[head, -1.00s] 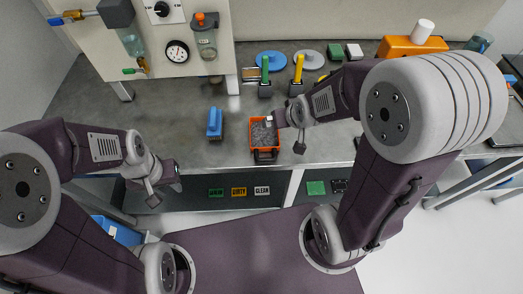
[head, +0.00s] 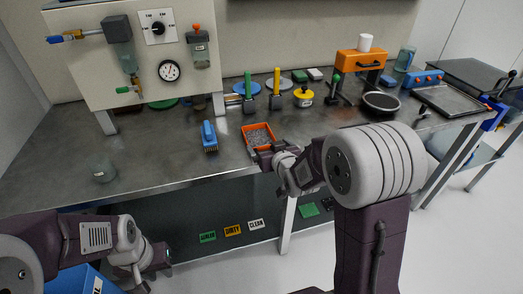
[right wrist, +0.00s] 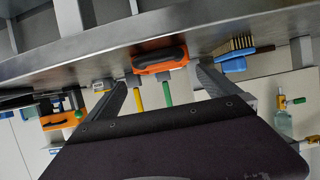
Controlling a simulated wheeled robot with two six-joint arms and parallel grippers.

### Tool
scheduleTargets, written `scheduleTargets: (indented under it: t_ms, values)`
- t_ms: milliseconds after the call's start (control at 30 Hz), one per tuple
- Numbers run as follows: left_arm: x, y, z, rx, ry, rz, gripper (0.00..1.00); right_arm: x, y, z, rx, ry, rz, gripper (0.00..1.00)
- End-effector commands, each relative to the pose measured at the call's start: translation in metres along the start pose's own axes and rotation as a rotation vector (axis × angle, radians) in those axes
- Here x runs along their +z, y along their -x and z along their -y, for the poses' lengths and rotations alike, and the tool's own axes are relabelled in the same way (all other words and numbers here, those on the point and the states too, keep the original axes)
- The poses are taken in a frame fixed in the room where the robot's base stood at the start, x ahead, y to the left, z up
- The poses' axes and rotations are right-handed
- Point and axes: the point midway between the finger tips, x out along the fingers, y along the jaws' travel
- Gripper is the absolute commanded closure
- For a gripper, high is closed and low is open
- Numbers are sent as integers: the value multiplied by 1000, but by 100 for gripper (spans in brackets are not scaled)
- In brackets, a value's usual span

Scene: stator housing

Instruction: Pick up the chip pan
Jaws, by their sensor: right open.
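The chip pan (head: 272,133) is an orange rectangular pan with grey chips in it, on the steel bench near the front edge. In the right wrist view the orange pan (right wrist: 160,63) shows edge-on with a dark handle toward me. My right gripper (head: 262,155) is at the pan's near side. Its two fingers (right wrist: 165,80) are spread, with the handle side between and just beyond them; I see no grip on it. My left gripper (head: 148,275) is low at the bottom left, away from the bench top; its jaws are unclear.
A blue brush (head: 209,136) lies left of the pan. Green (head: 248,92) and yellow (head: 275,90) handled tools stand behind it. A dark round dish (head: 381,103) and an orange box (head: 361,65) are further right. A clear glass (head: 102,168) stands at left. Bench left of the brush is mostly clear.

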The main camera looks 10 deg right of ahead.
Motion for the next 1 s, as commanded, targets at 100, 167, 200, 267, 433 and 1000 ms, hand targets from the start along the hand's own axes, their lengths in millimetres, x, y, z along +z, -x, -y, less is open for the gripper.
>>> scheduleTargets:
  t_ms: [100,167,200,267,433,1000]
  values:
    - [0,-2,0,0,0,0,72,1,-20,0,-1,0,2,0]
    - [0,-2,0,0,0,0,72,1,-28,1,-1,0,2,0]
    - [0,-2,0,0,0,0,72,0,-32,1,-1,0,2,0]
    - [0,-2,0,0,0,0,72,0,-35,1,-1,1,2,0]
    - [1,-4,0,0,0,0,72,1,-47,1,-1,1,2,0]
    - [1,-6,0,0,0,0,72,0,-87,2,-1,0,1,25]
